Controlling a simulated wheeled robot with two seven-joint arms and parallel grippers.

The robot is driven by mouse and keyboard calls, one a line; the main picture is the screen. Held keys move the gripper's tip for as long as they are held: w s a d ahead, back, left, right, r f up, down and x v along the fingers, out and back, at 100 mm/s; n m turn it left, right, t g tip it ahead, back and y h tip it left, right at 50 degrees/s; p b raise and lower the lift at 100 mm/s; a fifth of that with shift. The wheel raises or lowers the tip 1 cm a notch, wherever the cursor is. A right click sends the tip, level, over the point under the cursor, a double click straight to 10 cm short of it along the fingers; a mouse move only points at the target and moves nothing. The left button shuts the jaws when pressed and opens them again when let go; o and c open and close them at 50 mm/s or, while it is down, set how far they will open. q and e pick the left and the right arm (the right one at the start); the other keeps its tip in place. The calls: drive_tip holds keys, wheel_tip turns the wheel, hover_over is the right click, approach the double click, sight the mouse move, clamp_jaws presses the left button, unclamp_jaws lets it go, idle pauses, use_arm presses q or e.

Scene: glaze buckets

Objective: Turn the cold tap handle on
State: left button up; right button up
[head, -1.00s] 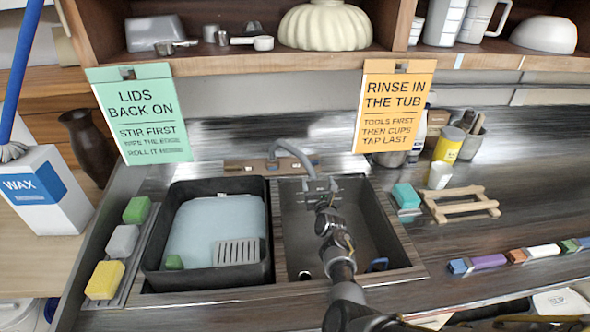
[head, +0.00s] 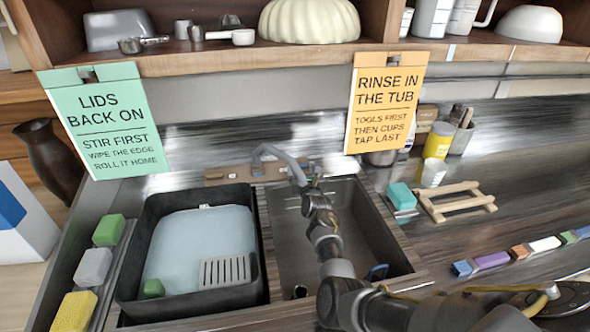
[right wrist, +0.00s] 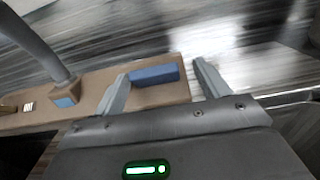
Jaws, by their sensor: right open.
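The blue cold tap handle (right wrist: 154,75) sits on the right end of the tan tap base (right wrist: 95,95) in the right wrist view. The grey curved spout (head: 272,152) rises from that base behind the sink, also seen in the right wrist view (right wrist: 40,45). My right gripper (head: 308,170) is behind the sink basin, close to the base. In the right wrist view my right gripper (right wrist: 160,71) is open, with the blue handle showing between its fingers. Contact with the handle cannot be told. My left gripper is not in view.
A black tub (head: 130,290) of pale water stands left of the sink basin (head: 350,220). An orange sign (head: 383,103) hangs above, right of the tap. A teal sponge (head: 401,195) and wooden rack (head: 455,210) lie on the right counter. The shelf (head: 230,62) overhangs behind.

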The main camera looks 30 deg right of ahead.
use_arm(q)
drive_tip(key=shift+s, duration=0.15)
use_arm(e)
drive_tip(key=shift+w+a, duration=0.2)
drive_tip(key=shift+r, duration=0.1)
drive_tip(key=shift+c, duration=1)
drive_tip(key=shift+a, duration=0.1)
drive_tip(key=c, duration=0.8)
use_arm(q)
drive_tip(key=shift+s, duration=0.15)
